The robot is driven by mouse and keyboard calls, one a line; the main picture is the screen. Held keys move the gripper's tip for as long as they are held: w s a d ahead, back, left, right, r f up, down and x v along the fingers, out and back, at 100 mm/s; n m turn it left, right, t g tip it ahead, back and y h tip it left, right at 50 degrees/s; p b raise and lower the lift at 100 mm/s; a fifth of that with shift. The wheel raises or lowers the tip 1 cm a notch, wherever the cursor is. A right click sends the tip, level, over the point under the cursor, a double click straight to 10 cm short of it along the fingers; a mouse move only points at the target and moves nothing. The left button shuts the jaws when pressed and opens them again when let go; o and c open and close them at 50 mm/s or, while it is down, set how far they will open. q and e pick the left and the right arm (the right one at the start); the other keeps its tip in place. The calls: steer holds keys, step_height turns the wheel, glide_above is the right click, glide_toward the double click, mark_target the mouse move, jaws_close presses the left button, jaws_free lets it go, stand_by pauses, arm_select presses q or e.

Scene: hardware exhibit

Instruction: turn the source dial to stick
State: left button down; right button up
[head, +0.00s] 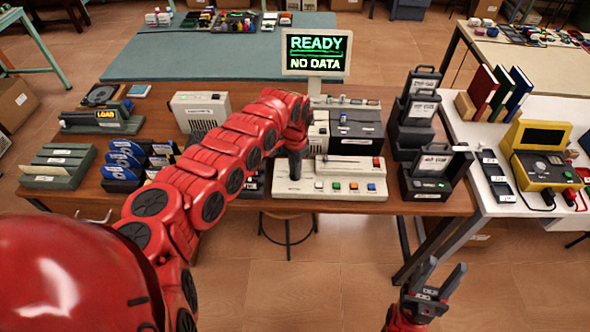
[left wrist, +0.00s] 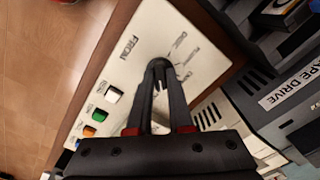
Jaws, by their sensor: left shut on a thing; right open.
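The cream control panel (head: 328,190) lies near the front edge of the brown table. It has a row of white, green, orange and blue buttons and a red one. My left gripper (head: 295,170) points down at the panel's left part. In the left wrist view my left gripper (left wrist: 158,70) is shut on a dark round dial (left wrist: 157,62), with small printed labels around it on the panel (left wrist: 135,50). The labels are too small to read surely, and the dial's pointer is hidden by the fingers. My right gripper (head: 432,280) is open and empty, in front of the table's right end.
A screen (head: 316,53) behind the panel reads READY, NO DATA. A dark tape drive (head: 355,130) stands behind the panel. Dark cases (head: 433,172) stand to its right, blue cartridges (head: 125,155) to its left. A white table (head: 490,130) is at the right.

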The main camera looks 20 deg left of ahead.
arm_select(q)
steer(key=shift+m+b, duration=0.3)
steer(key=shift+m, duration=0.8)
steer(key=c, duration=0.8)
jaws_free()
steer(key=shift+w+a+r, duration=0.1)
steer(key=shift+r, duration=0.45)
steer(key=shift+r+b, duration=2.05)
steer(key=shift+r, duration=6.1)
